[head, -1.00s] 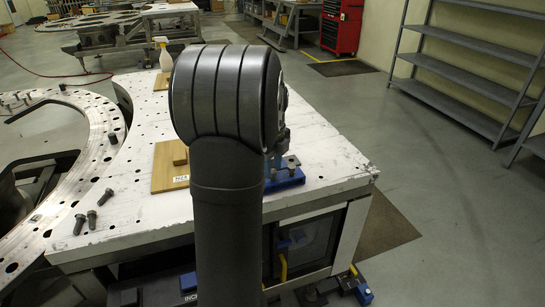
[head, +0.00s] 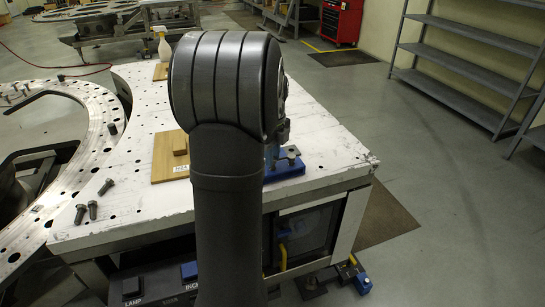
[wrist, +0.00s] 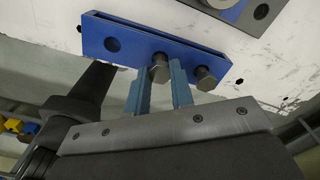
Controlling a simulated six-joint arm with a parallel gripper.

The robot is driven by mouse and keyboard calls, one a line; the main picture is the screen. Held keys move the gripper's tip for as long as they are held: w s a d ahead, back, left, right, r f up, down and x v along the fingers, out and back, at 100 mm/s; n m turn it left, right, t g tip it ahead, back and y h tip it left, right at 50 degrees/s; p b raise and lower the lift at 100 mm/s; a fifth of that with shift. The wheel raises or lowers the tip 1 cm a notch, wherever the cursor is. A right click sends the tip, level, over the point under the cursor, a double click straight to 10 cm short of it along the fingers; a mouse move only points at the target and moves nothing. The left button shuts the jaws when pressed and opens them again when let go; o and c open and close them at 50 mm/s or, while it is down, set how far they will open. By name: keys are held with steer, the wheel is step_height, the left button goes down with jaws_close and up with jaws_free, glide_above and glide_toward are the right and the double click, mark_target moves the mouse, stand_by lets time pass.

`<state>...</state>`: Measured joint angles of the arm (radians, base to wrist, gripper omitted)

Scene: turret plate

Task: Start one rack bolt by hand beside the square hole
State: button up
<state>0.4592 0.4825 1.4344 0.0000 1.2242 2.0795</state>
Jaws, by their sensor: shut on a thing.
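A blue bolt rack (wrist: 125,38) crosses the upper part of the wrist view, with a round hole at its left end. Two dark bolts show at the rack: the left bolt (wrist: 158,67) is between my fingertips, and the right bolt (wrist: 205,78) is just outside the right finger. My gripper (wrist: 159,79) is shut on the left bolt, still at the rack; whether it is lifted is unclear. In the head view the rack (head: 288,167) stands near the table's right edge, partly behind my arm, which hides most of the gripper. I cannot make out the square hole.
The white drilled table (head: 140,205) holds a wooden board (head: 165,160) with a block. A spray bottle (head: 164,48) stands at the back. A large ring plate (head: 95,150) is at left.

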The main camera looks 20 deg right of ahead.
steer(key=shift+r, duration=1.85)
steer(key=w+a+r, duration=0.2)
steer(key=w+a, duration=0.3)
steer(key=w, duration=0.5)
steer(key=shift+s+d+f, duration=0.1)
steer(key=shift+f, duration=1.3)
steer(key=shift+s+d+f, duration=0.1)
steer(key=shift+f, duration=1.25)
